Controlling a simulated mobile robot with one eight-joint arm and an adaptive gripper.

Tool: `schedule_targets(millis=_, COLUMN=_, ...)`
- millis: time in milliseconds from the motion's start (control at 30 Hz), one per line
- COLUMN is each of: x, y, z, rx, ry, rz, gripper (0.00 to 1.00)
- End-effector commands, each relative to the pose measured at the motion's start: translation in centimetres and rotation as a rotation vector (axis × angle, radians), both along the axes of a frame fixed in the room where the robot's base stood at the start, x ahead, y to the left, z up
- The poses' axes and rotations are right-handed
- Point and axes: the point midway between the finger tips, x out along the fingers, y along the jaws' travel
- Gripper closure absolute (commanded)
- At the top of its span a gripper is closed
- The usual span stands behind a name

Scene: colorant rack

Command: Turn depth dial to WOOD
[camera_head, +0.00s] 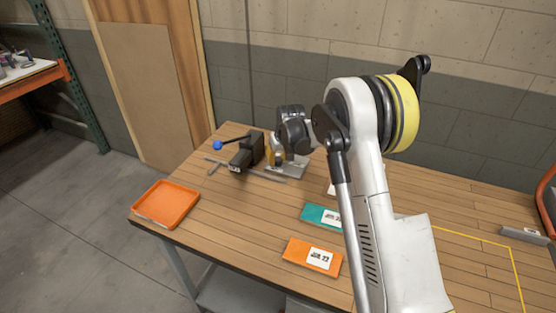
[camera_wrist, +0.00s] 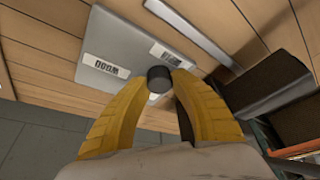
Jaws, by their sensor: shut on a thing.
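The depth dial is a dark round knob (camera_wrist: 158,78) on a grey plate (camera_wrist: 136,40) in the wrist view. The yellow fingers of my gripper (camera_wrist: 161,80) are shut on it from both sides. A white label reading WOOD (camera_wrist: 106,66) appears upside down left of the knob. A second label (camera_wrist: 172,55), too blurred to read, is above and right of it. A small pale piece, possibly a pointer, shows below the knob; the dial's setting is unclear. In the head view, the grey plate (camera_head: 292,170) is on the workbench and my wrist mostly hides the dial.
Left of the plate stands a black device (camera_head: 247,150) with a blue-ball lever (camera_head: 217,145) and a grey bar. An orange tray (camera_head: 165,204) is at the bench's left corner. Teal (camera_head: 316,214) and orange (camera_head: 300,256) labelled blocks lie nearer the front. The bench between the tray and blocks is clear.

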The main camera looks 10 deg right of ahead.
Motion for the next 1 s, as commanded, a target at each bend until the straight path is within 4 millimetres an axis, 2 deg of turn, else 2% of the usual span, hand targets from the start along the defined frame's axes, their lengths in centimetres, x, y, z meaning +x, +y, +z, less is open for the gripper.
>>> schedule_targets(millis=267, x=-0.01, y=0.05, z=-0.03, rx=0.000, ry=0.000, rz=-0.044, gripper=1.00)
schedule_targets(millis=433, x=-0.01, y=0.05, z=-0.03, rx=-0.001, ry=0.000, rz=-0.137, gripper=1.00)
schedule_targets(millis=1000, x=0.02, y=0.07, z=-0.03, rx=-0.002, ry=0.000, rz=-0.654, gripper=1.00)
